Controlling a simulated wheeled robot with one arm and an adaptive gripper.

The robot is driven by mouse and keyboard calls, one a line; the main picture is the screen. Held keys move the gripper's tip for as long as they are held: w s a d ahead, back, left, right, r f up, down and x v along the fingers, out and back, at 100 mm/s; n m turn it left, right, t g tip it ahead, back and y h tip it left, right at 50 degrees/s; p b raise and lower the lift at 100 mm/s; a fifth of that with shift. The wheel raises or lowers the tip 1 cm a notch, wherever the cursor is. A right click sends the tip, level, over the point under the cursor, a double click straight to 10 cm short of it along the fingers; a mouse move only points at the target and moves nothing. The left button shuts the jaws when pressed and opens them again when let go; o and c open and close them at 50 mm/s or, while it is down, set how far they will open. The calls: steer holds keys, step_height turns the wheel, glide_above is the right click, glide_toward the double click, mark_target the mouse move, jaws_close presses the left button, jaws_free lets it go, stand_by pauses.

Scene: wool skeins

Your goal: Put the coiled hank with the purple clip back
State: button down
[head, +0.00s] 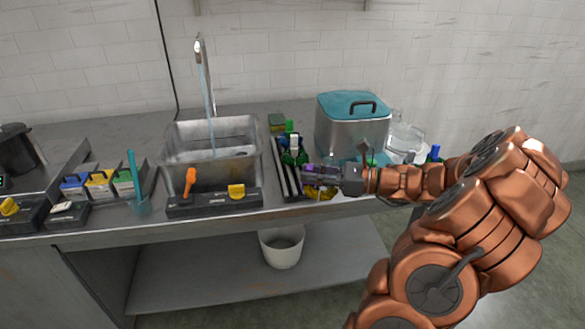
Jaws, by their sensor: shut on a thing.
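My gripper (318,178) reaches in from the right, low over the counter between a dark rack and a steel bin. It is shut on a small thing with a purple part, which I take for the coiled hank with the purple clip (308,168). The jaws hide most of it, so its coil cannot be made out. A yellow thing (321,193) shows just below the jaws; I cannot tell whether it belongs to the hank.
A dark rack (287,180) with green bottles (291,147) stands left of my gripper. A steel bin with a teal lid (352,108) stands behind it, glassware (404,137) to the right. Further left are a sink basin (190,140) with running water and small boxes (98,184).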

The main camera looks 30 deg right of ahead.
steer(key=w, duration=0.3)
steer(key=w+d, duration=0.1)
steer(key=w, duration=0.3)
steer(key=w+f+p, duration=0.1)
steer(key=w, duration=0.3)
steer(key=shift+d, duration=0.2)
steer(key=shift+w+f, duration=0.15)
steer(key=shift+f, duration=1.6)
steer(key=shift+f, duration=0.1)
steer(key=c, duration=1)
jaws_free()
steer(key=shift+s+d, duration=0.25)
steer(key=v, duration=1.1)
steer(key=shift+s+d+b, duration=0.1)
steer(key=shift+s+b, duration=0.1)
steer(key=shift+b, duration=0.1)
